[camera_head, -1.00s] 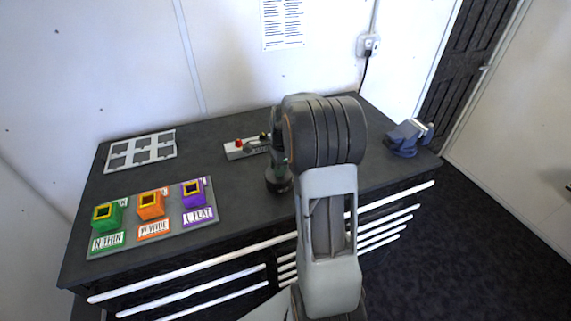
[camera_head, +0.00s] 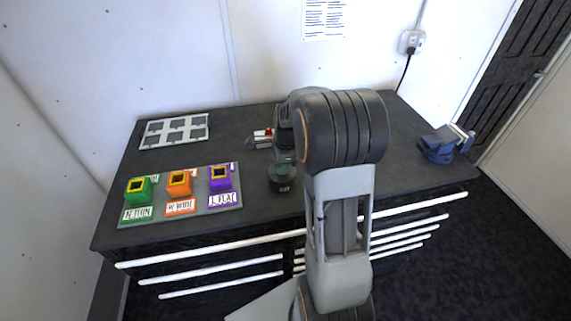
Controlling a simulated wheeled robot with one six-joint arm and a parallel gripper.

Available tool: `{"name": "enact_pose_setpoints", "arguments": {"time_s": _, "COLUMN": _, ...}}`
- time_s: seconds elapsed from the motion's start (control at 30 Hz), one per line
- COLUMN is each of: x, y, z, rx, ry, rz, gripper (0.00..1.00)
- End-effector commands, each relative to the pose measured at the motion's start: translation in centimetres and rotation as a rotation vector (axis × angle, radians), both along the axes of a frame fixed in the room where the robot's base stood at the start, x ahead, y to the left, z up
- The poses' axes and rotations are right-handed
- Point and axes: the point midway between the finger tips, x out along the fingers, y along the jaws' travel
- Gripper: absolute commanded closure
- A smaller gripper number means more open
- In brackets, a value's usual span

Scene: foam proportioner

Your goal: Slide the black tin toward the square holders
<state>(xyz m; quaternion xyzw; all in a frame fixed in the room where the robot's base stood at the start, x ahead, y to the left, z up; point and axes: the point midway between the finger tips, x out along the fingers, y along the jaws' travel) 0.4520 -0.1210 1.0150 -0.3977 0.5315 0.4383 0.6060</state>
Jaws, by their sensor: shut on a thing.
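The black tin (camera_head: 283,184) is a short dark cylinder with a greenish top. It stands upright on the dark bench, right of the square holders. My gripper (camera_head: 284,165) points down over the tin and is shut on it; the wrist hides much of the jaws. The square holders are green (camera_head: 139,189), orange (camera_head: 180,183) and purple (camera_head: 220,178), each with a yellow-rimmed opening and a label in front. They stand in a row on a grey board (camera_head: 160,210). A gap of bare bench lies between the board's right edge and the tin.
A white tray with several dark square recesses (camera_head: 175,130) lies at the back left. A small box with a red knob (camera_head: 263,136) is partly hidden behind my wrist. A blue vise (camera_head: 446,143) stands at the bench's right end.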

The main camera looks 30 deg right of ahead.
Motion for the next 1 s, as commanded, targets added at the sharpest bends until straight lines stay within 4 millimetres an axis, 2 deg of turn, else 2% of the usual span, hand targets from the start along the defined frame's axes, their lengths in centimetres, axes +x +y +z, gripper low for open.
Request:
{"name": "enact_pose_setpoints", "arguments": {"time_s": 0.03, "x": -0.40, "y": 0.77, "z": -1.04, "rx": 0.020, "ry": 0.022, "rz": -0.001, "gripper": 1.00}}
{"name": "enact_pose_setpoints", "arguments": {"time_s": 0.3, "x": -0.42, "y": 0.76, "z": -1.06, "rx": 0.020, "ry": 0.023, "rz": -0.002, "gripper": 1.00}}
{"name": "enact_pose_setpoints", "arguments": {"time_s": 0.33, "x": -0.42, "y": 0.76, "z": -1.06, "rx": 0.020, "ry": 0.023, "rz": -0.002, "gripper": 0.76}}
{"name": "enact_pose_setpoints", "arguments": {"time_s": 0.63, "x": -0.47, "y": 0.71, "z": -1.06, "rx": 0.020, "ry": 0.025, "rz": -0.002, "gripper": 0.48}}
{"name": "enact_pose_setpoints", "arguments": {"time_s": 0.87, "x": -0.52, "y": 0.62, "z": -1.03, "rx": 0.021, "ry": 0.026, "rz": -0.005, "gripper": 0.48}}
{"name": "enact_pose_setpoints", "arguments": {"time_s": 1.0, "x": -0.53, "y": 0.42, "z": -0.24, "rx": 0.020, "ry": 0.023, "rz": -0.007, "gripper": 0.48}}
